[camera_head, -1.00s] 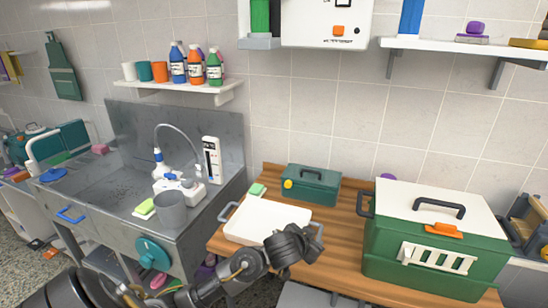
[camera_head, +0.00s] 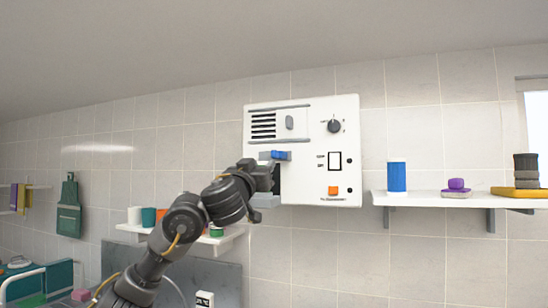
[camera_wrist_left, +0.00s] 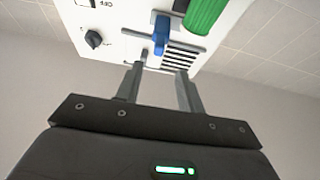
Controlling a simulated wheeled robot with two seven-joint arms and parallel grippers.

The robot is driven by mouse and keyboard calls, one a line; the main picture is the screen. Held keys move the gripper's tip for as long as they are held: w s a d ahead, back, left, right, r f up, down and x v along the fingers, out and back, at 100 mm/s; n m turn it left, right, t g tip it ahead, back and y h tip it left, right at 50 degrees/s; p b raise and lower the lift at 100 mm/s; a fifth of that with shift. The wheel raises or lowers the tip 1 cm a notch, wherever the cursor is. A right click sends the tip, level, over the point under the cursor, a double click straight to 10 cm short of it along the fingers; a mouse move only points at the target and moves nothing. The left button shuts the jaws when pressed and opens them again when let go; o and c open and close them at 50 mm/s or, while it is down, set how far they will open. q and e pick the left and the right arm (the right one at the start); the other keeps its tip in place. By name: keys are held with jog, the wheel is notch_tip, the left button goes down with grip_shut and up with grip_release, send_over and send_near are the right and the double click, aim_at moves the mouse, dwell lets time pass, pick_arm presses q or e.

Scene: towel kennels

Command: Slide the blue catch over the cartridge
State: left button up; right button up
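The white wall unit (camera_head: 305,170) carries a blue catch (camera_head: 281,155) at its left side. The catch also shows in the left wrist view (camera_wrist_left: 161,35), beside a green cylinder (camera_wrist_left: 206,14) that looks like the cartridge. In the head view my left arm hides most of the cartridge's place. My left gripper (camera_head: 270,172) is up in front of the unit's left side, just below the catch. In the left wrist view its two fingers (camera_wrist_left: 158,82) are apart with nothing between them, pointing toward the unit and short of the catch. My right gripper is out of view.
The unit has a knob (camera_head: 334,126), a vent and an orange button (camera_head: 333,191). A shelf (camera_head: 455,198) to the right holds a blue canister (camera_head: 397,176) and other items. A lower shelf (camera_head: 222,240) with cups stands behind my left arm. The wall above is clear.

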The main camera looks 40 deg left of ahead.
aim_at(273, 156)
pick_arm(q)
jog(key=p+x, duration=0.5)
jog(key=x, duration=0.6)
jog(key=shift+f, duration=0.1)
grip_shut()
